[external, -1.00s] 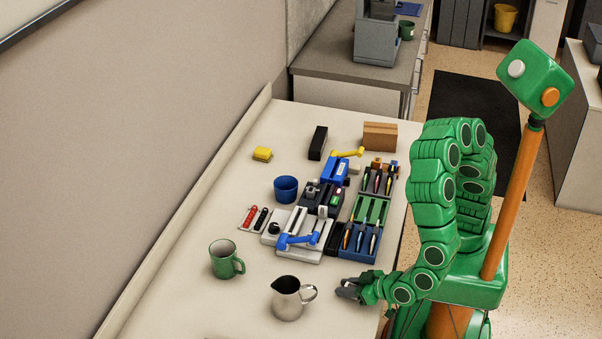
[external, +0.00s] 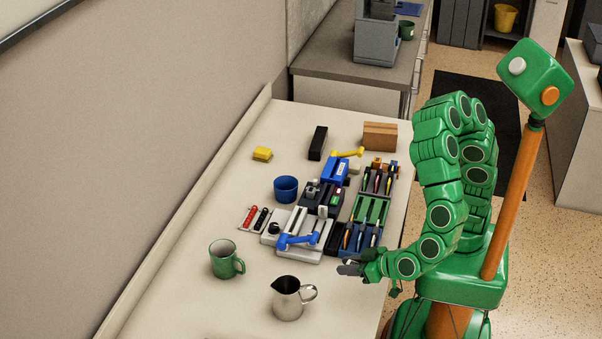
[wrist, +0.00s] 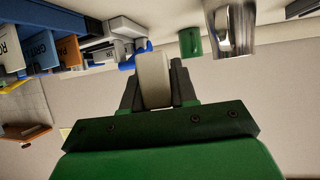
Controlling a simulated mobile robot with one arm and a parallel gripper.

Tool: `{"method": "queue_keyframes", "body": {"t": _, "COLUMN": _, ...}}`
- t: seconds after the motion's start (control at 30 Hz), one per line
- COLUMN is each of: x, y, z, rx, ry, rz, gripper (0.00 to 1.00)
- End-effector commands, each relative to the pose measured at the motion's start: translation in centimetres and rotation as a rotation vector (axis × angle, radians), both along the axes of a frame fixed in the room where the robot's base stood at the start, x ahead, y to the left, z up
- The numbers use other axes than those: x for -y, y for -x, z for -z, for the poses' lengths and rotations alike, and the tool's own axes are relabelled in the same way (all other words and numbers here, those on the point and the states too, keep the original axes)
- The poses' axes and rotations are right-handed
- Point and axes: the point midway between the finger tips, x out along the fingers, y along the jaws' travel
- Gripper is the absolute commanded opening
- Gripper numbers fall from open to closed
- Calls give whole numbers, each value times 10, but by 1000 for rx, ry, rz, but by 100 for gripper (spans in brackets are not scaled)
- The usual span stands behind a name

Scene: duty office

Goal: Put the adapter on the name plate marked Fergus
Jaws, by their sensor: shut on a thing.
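My gripper (external: 349,267) is shut on a pale, off-white block, which I take to be the adapter (wrist: 153,82). It shows between the dark fingers in the wrist view and is mostly hidden in the external view. My gripper is above the table's right edge, right of the metal pitcher and near the front end of the pen trays. I cannot pick out a plate reading Fergus. Partial lettering shows on tray labels (wrist: 40,48) in the wrist view, too cropped to read fully.
Pen trays (external: 366,210) and grey-and-blue devices (external: 292,247) crowd the table's middle. A metal pitcher (external: 287,299), green mug (external: 222,262) and blue cup (external: 286,188) stand left of my gripper. A cardboard box (external: 380,136) is at the far end.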

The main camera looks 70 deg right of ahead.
Motion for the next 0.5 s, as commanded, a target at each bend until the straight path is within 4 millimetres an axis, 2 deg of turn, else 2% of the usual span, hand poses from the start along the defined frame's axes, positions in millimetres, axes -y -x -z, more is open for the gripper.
{"method": "queue_keyframes", "body": {"t": 0.37, "x": 1, "y": 0, "z": -7, "rx": 0, "ry": 1, "rz": 0, "gripper": 0}}
{"method": "queue_keyframes", "body": {"t": 0.5, "x": 6, "y": -8, "z": -8, "rx": 1, "ry": 0, "rz": 21, "gripper": 0}}
